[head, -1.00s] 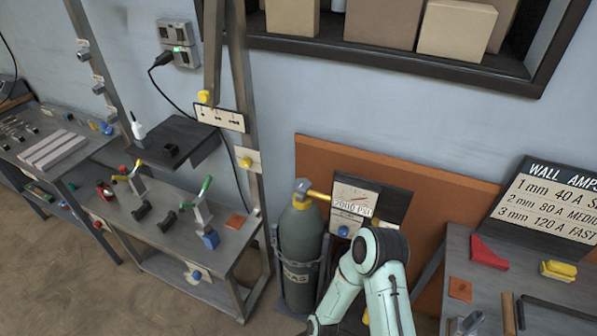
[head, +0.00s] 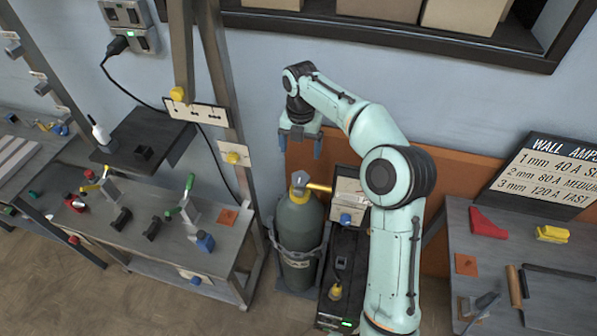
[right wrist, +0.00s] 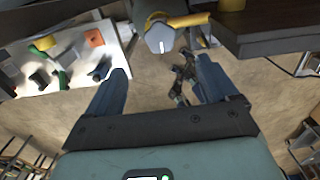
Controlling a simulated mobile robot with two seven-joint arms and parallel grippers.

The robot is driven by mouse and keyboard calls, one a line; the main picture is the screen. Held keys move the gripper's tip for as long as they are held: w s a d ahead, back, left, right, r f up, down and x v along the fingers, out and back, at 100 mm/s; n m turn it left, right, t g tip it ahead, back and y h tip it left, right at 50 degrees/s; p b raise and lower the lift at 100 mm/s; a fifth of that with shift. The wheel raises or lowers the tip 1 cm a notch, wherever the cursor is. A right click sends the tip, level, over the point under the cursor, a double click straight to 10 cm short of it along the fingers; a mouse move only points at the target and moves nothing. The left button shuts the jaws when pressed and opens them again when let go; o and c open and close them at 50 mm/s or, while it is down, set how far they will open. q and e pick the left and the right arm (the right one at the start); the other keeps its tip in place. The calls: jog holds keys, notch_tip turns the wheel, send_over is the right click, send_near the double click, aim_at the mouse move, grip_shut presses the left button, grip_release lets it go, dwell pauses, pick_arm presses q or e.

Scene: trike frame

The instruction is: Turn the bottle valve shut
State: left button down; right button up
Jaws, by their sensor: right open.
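The grey-green gas bottle (head: 298,232) stands upright in a holder with a chain around it. Its grey valve (head: 299,184) sits on top, with a brass outlet (head: 319,187) pointing right. My right gripper (head: 300,147) is open, fingers down, above the valve and apart from it. In the right wrist view the valve knob (right wrist: 160,38), with a white mark on its top, lies beyond the open right gripper (right wrist: 160,72), roughly centred between the fingers. My left gripper is not in view.
A dark machine (head: 342,262) stands right of the bottle; my arm partly hides its label panel (head: 348,192). A metal post (head: 222,110) rises to the left. A workbench (head: 150,240) stands left and another (head: 465,235) right. A shelf (head: 400,32) hangs above.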

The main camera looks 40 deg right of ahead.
aim_at(300, 177)
notch_tip(300, 177, down, 10)
jog(key=shift+s+f+b, duration=0.1)
jog(key=shift+f+b, duration=0.05)
jog(key=shift+b, duration=0.65)
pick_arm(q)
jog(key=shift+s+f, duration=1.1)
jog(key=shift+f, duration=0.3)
pick_arm(e)
jog(key=shift+f, duration=0.65)
jog(key=c, duration=1.1)
